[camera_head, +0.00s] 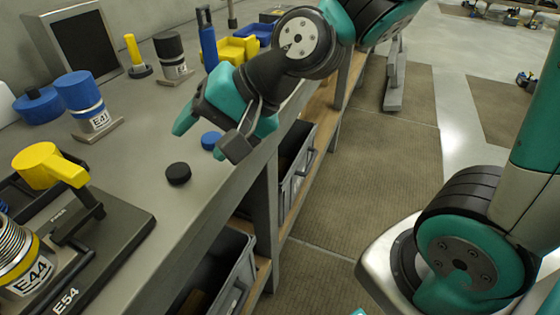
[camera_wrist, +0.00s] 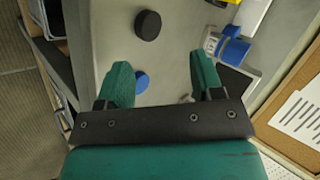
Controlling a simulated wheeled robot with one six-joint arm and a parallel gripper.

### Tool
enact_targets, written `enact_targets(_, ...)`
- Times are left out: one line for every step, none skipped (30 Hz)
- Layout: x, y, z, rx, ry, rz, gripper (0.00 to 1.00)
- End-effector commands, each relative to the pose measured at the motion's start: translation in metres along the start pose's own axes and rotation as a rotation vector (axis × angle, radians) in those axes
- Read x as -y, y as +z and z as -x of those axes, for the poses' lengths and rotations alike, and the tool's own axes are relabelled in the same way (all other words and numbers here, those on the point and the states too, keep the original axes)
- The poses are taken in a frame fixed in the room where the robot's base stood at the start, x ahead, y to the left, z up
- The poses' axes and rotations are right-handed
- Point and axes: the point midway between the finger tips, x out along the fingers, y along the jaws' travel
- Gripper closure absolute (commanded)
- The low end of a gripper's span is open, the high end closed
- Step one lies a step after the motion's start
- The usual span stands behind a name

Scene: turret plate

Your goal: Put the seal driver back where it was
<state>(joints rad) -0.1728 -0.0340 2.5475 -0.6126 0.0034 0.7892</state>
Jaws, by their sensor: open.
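My gripper (camera_head: 212,135) is open over the workbench (camera_head: 150,192), above and beside a small blue disc (camera_head: 211,140). In the wrist view nothing is held between my fingers (camera_wrist: 160,66); the blue disc (camera_wrist: 142,82) shows beyond and below them. A black disc (camera_head: 178,173) lies nearer the camera; it is also in the wrist view (camera_wrist: 148,25). I cannot tell for sure which thing is the seal driver. Upright tools on the bench are a blue-handled one (camera_head: 208,45) behind my gripper and a yellow-handled one on a dark round base (camera_head: 135,55).
A blue-capped cylinder marked E41 (camera_head: 82,95) and a black-capped one (camera_head: 170,52) stand left on grey plates. A dark E54 plate (camera_head: 128,222) with a yellow handle (camera_head: 50,165) and an E44 part (camera_head: 25,270) is front left. Yellow bins (camera_head: 232,50) stand behind.

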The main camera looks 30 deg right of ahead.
Motion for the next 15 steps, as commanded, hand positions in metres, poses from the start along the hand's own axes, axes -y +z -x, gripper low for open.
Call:
enact_targets(-0.006,0.018,0.011,0.058,0.072,0.181,0.39)
enact_targets(-0.012,0.027,0.018,0.101,0.118,0.289,0.39)
enact_targets(-0.020,0.039,0.028,0.158,0.170,0.421,0.39)
enact_targets(-0.026,0.046,0.035,0.200,0.205,0.509,0.39)
enact_targets(-0.032,0.053,0.041,0.242,0.233,0.588,0.39)
enact_targets(-0.038,0.060,0.050,0.293,0.267,0.679,0.39)
enact_targets(-0.042,0.065,0.056,0.326,0.285,0.737,0.39)
enact_targets(-0.046,0.069,0.060,0.358,0.301,0.785,0.39)
enact_targets(-0.050,0.073,0.066,0.392,0.317,0.838,0.39)
enact_targets(-0.053,0.075,0.070,0.413,0.327,0.868,0.39)
enact_targets(-0.055,0.077,0.072,0.430,0.333,0.892,0.39)
enact_targets(-0.057,0.079,0.075,0.447,0.339,0.914,0.39)
enact_targets(-0.057,0.079,0.076,0.454,0.341,0.923,0.39)
enact_targets(-0.058,0.080,0.077,0.459,0.343,0.929,0.39)
enact_targets(-0.058,0.080,0.077,0.462,0.344,0.932,0.39)
